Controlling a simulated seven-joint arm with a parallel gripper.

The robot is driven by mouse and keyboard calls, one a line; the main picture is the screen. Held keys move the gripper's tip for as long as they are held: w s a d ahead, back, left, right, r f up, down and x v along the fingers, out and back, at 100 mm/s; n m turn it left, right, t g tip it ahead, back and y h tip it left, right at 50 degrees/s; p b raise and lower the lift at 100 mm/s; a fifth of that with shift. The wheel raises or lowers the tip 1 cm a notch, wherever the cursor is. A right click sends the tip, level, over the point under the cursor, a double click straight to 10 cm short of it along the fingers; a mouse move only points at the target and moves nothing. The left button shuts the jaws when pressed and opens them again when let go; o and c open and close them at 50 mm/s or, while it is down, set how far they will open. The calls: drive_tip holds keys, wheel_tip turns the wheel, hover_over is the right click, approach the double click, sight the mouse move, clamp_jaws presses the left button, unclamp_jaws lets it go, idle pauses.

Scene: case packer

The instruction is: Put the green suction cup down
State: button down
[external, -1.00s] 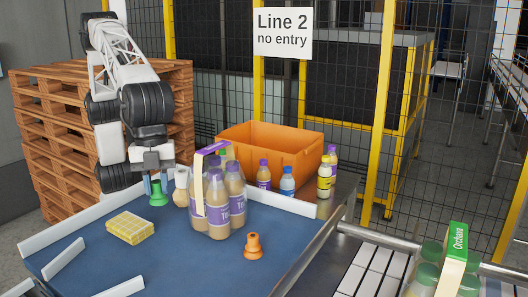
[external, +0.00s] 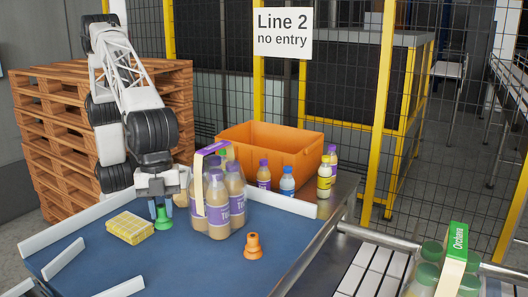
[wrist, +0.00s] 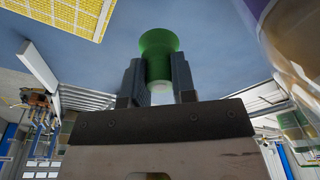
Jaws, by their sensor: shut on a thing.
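The green suction cup (external: 163,218) is upright, wide rim down, at the blue table surface beside the bottle pack; I cannot tell whether it touches. My gripper (external: 162,208) points down over it, shut on its narrow upper part. In the wrist view the green suction cup (wrist: 159,55) sits between the two fingers of my gripper (wrist: 158,85), its flared end beyond them. The blue table (external: 190,262) is bare just in front of the cup.
A pack of purple-labelled bottles (external: 219,212) stands close on the right. A yellow checked sponge (external: 130,228) lies to the left. An orange suction cup (external: 253,246) stands front right. White rails (external: 65,259) and an orange crate (external: 285,152) edge the area.

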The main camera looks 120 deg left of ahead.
drive_tip(key=shift+w+d+f, duration=0.2)
drive_tip(key=shift+w+d, duration=0.85)
drive_tip(key=shift+w, duration=1.2)
drive_tip(key=shift+w+d+f, duration=0.25)
drive_tip(key=shift+w+d, duration=0.8)
drive_tip(key=shift+w, duration=1.15)
drive_tip(key=shift+w+d+f, duration=0.2)
drive_tip(key=shift+w+d, duration=0.85)
drive_tip(key=shift+w, duration=1.2)
drive_tip(key=shift+f, duration=0.1)
drive_tip(key=shift+f, duration=1.65)
drive_tip(key=shift+f, duration=0.15)
drive_tip(key=c, duration=0.9)
unclamp_jaws()
drive_tip(key=shift+c, duration=0.2)
wheel_tip(320, 180, up, 12)
drive_tip(key=s+a, duration=0.1)
drive_tip(key=shift+s+a, duration=0.15)
